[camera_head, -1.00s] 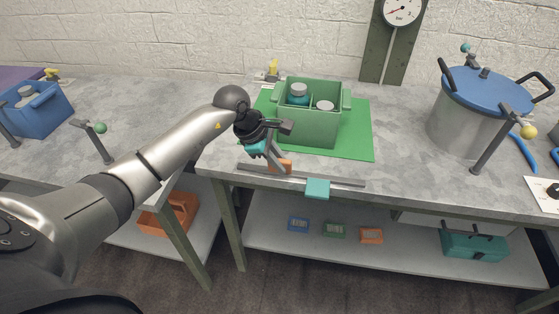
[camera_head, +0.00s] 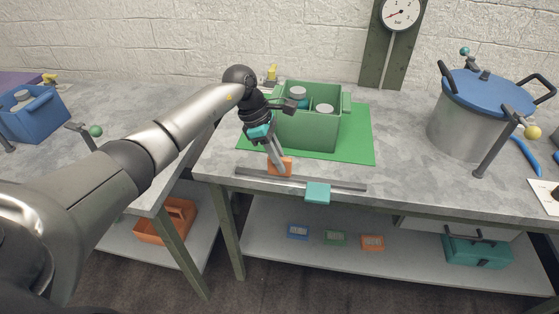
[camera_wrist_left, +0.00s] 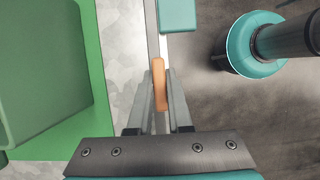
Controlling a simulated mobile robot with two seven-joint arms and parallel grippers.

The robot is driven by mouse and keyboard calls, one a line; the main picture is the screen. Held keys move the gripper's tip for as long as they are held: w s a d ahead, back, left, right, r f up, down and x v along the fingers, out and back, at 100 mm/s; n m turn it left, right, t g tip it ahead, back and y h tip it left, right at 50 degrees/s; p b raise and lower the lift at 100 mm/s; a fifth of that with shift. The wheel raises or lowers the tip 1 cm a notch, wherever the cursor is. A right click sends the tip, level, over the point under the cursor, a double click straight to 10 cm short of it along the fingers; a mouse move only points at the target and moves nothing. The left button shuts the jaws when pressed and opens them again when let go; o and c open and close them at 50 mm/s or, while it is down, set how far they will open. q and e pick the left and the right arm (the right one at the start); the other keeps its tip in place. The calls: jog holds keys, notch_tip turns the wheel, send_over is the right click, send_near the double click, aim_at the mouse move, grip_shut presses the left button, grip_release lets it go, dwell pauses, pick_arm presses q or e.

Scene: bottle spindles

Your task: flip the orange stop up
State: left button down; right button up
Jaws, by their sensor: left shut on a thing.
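The orange stop (camera_head: 286,168) is a small block at the left part of a grey rail (camera_head: 340,186) along the bench's front edge. My left gripper (camera_head: 278,164) reaches down to it from above and is shut on it. In the left wrist view the orange stop (camera_wrist_left: 160,84) sits between the two fingers (camera_wrist_left: 161,104), over the rail line. The fingers hide part of it, and I cannot tell for sure how far it is tilted. A teal block (camera_head: 318,193) sits farther right on the rail, also in the wrist view (camera_wrist_left: 177,14).
A green crate (camera_head: 309,131) with bottles stands on a green mat (camera_head: 359,145) just behind the gripper. A large pot with a blue lid (camera_head: 487,95) stands at the right. The bench between mat and pot is clear.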

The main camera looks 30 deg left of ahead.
pick_arm(q)
jog(key=c, duration=0.8)
grip_release()
jog(key=shift+c, duration=0.2)
jog(key=p+v, duration=0.1)
jog(key=v, duration=1.4)
jog(key=shift+p, duration=0.4)
jog(key=shift+r, duration=0.1)
